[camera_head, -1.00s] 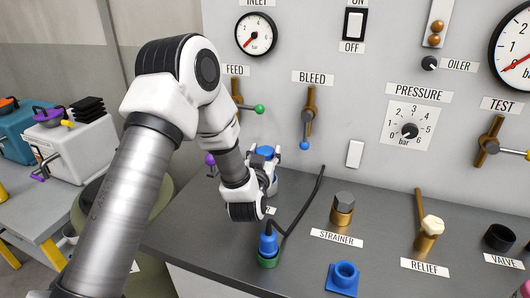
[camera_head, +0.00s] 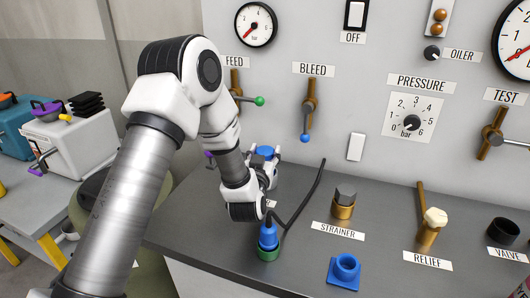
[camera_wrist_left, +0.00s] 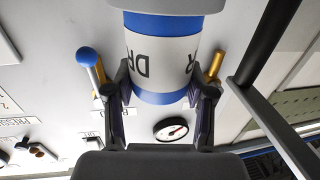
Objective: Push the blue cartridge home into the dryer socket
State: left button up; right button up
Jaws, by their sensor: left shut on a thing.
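The blue cartridge (camera_wrist_left: 162,60) has blue bands, a white middle and a label beginning "DR". It lies between the two fingers of my left gripper (camera_wrist_left: 160,90), which is shut on it. In the head view the cartridge's blue top (camera_head: 265,152) shows just behind my left wrist, with the gripper (camera_head: 262,167) around it, close to the panel. The dryer socket is hidden behind my arm in the head view. A grey rim at the top edge of the wrist view may be part of it, but I cannot tell. My right gripper is out of view.
A blue plug with a black cable (camera_head: 268,238) stands in a green ring before my wrist. The strainer fitting (camera_head: 344,205), blue flanged socket (camera_head: 345,270) and relief valve (camera_head: 432,225) stand to the right. The bleed lever (camera_head: 308,110) hangs on the panel. Bare worktop lies between these.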

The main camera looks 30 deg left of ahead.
pick_arm(q)
jog(key=o, duration=1.5)
jog(key=shift+s+f, duration=0.1)
jog(key=shift+s, duration=0.05)
jog(key=v, duration=0.7)
jog(key=shift+s+d, duration=0.15)
